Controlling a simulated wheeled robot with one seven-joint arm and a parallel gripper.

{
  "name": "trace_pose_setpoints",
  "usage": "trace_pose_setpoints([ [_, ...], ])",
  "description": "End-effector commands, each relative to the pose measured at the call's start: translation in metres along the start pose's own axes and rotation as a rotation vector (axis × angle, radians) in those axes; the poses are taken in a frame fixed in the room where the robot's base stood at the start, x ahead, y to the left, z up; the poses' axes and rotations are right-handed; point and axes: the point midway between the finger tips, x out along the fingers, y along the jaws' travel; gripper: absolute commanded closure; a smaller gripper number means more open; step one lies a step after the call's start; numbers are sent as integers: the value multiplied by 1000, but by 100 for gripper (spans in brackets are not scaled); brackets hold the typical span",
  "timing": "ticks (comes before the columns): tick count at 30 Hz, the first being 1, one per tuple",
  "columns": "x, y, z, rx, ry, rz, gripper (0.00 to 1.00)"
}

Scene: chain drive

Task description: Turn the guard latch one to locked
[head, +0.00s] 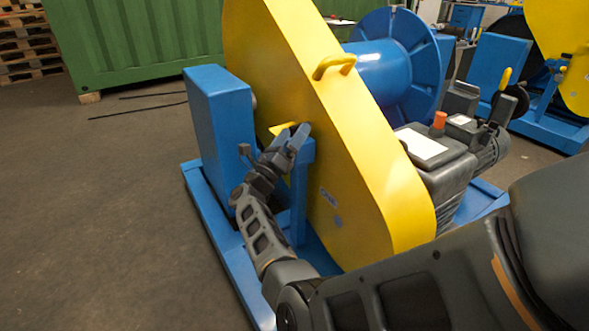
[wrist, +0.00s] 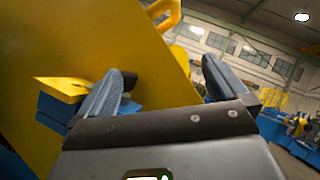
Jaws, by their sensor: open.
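The yellow guard (head: 330,140) stands upright on the blue machine frame. A small yellow tab (head: 284,128), which looks like the guard latch, sticks out from its face by a blue post (head: 300,190). My gripper (head: 291,135) is at this tab, partly covering it and the post top. In the wrist view, the yellow tab (wrist: 62,87) lies over a blue block (wrist: 60,108), left of my left finger. That finger hides part of it. My gripper (wrist: 165,72) is open, with no object visibly held. Whether a finger touches the tab, I cannot tell.
A yellow handle (head: 334,66) stands on the guard's edge. A blue housing (head: 219,130) is left of my gripper, and a motor with an orange knob (head: 439,120) is behind the guard. The floor (head: 100,220) at left is clear.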

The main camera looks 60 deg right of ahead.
Motion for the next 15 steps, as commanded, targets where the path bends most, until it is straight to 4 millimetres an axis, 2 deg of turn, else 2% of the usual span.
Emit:
trace_pose_setpoints([
  [1,21,-22,-5,-33,-10,-51,0],
  [15,6,-60,4,-291,-314,32,0],
])
